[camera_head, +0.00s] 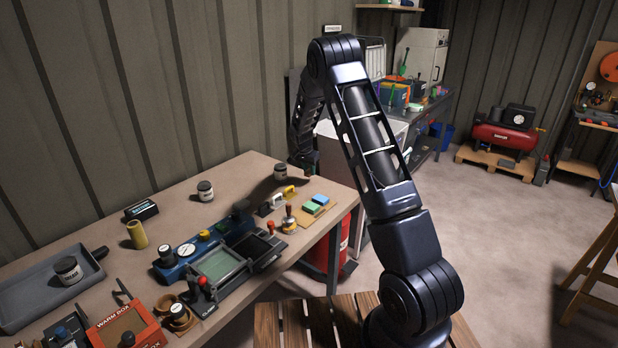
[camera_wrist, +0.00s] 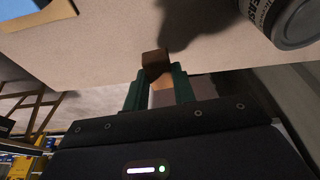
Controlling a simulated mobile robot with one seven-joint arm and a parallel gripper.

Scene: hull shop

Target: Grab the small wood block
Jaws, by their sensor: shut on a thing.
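The small wood block (camera_wrist: 155,58) is brown and shows in the wrist view between the green fingers of my gripper (camera_wrist: 157,76). My gripper is shut on it, and its far end sticks out past the fingertips. The pale worktop lies behind the block in that view; I cannot tell whether the block touches it. In the head view my gripper (camera_head: 306,170) hangs at the right far end of the workbench (camera_head: 240,172). The block cannot be made out there.
Green and blue blocks (camera_head: 316,203) lie on a board nearer the front. Tools and a tray (camera_head: 30,300) crowd the bench's near left.

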